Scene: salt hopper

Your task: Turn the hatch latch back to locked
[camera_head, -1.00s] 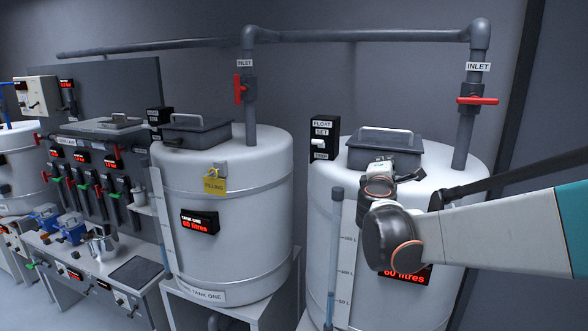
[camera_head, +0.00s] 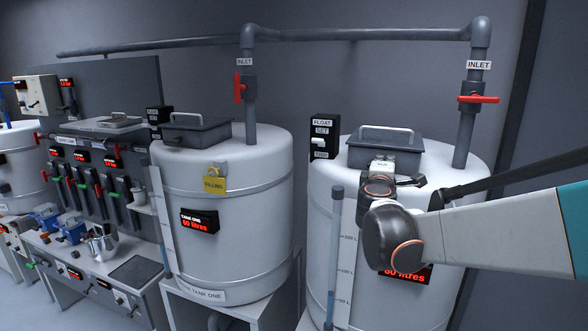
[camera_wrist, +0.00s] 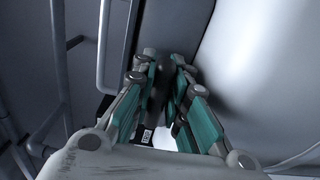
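The dark grey hatch (camera_head: 392,151) with a pale handle (camera_head: 386,134) sits on top of the right-hand tank (camera_head: 460,170). My gripper (camera_head: 383,167) is at the hatch's front side, with my wrist in front of it. A small dark piece (camera_head: 412,181) sticks out to the right of my gripper; I cannot tell whether it is the latch or a finger. In the wrist view my two teal-padded fingers (camera_wrist: 165,65) stand a narrow gap apart over a dark grey surface. No held thing can be made out between them. The latch is not clearly visible.
The right tank's red inlet valve (camera_head: 478,99) and pipe rise behind the hatch. A float switch box (camera_head: 323,138) stands left of the hatch. The left tank (camera_head: 235,250) carries a yellow filling tag (camera_head: 214,184). A bench (camera_head: 95,275) is at the left.

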